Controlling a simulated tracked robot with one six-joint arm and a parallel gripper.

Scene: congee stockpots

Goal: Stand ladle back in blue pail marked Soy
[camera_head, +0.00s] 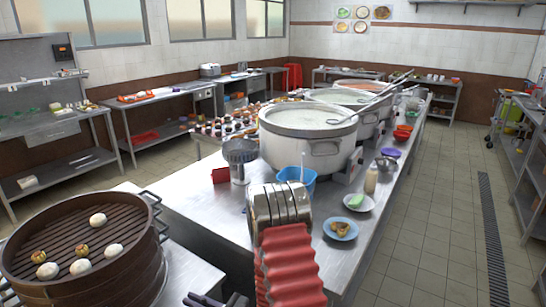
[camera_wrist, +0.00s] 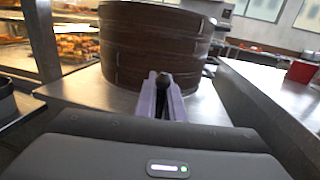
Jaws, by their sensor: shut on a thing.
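My gripper (camera_wrist: 163,96) is shut on a dark thing (camera_wrist: 165,79) in the wrist view, in front of a bamboo steamer. Most of the held thing is hidden, so I cannot tell whether it is the ladle. A ladle (camera_head: 354,117) rests in the nearest stockpot (camera_head: 302,145), its handle over the rim.
A bamboo steamer (camera_head: 140,275) with buns stands at the lower left; it also shows in the wrist view (camera_wrist: 150,45).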

